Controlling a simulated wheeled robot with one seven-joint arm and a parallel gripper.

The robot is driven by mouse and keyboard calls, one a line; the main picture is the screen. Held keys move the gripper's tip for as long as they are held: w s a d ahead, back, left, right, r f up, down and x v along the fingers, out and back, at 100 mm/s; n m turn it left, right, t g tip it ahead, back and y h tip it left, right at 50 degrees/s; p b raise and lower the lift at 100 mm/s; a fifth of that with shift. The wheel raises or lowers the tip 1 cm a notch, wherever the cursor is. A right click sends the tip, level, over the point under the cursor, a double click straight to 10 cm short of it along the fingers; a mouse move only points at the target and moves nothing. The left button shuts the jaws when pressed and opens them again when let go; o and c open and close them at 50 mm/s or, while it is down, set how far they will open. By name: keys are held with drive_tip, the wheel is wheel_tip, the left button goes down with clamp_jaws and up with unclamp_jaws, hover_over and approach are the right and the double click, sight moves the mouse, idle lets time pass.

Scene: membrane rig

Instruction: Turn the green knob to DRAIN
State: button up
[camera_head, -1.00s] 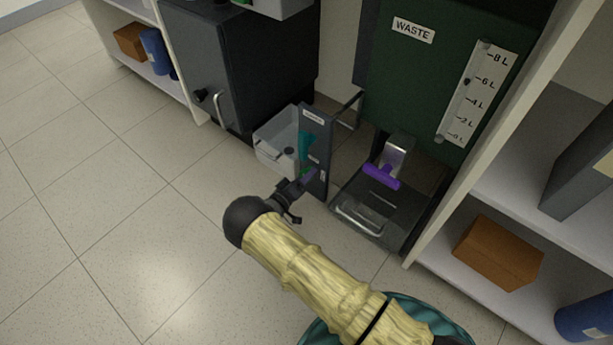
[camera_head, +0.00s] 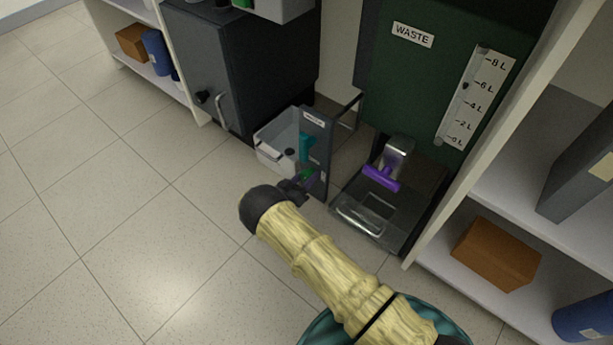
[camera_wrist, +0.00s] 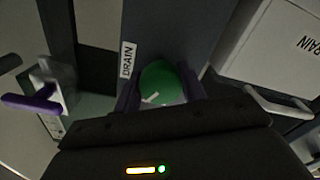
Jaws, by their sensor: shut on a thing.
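The green knob (camera_wrist: 160,84) sits on a dark grey panel, with a white DRAIN label (camera_wrist: 127,60) beside it on the left in the wrist view. A short white mark shows on the knob's face. My gripper (camera_wrist: 160,98) has its purple fingers on both sides of the knob and is shut on it. In the head view my gripper (camera_head: 305,188) is at the lower front of the dark panel (camera_head: 318,140), and only a bit of green shows there. The knob's pointing direction is hard to read.
A pale bin (camera_head: 272,150) stands left of the panel. A shelf with an orange box (camera_head: 497,252) is at right. Open floor lies left.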

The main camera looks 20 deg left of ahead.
drive_tip(key=m+p, duration=0.1)
drive_tip(key=m, duration=0.4)
drive_tip(key=shift+m, duration=0.4)
drive_tip(key=m+p, duration=0.2)
drive_tip(key=m, duration=0.4)
drive_tip(key=shift+w, duration=0.1)
drive_tip(key=o, duration=1)
drive_tip(key=shift+a, duration=0.1)
drive_tip(key=p+v, duration=0.1)
drive_tip(key=v, duration=1.6)
drive_tip(key=shift+s+a+f, duration=0.1)
drive_tip(key=shift+s, duration=0.15)
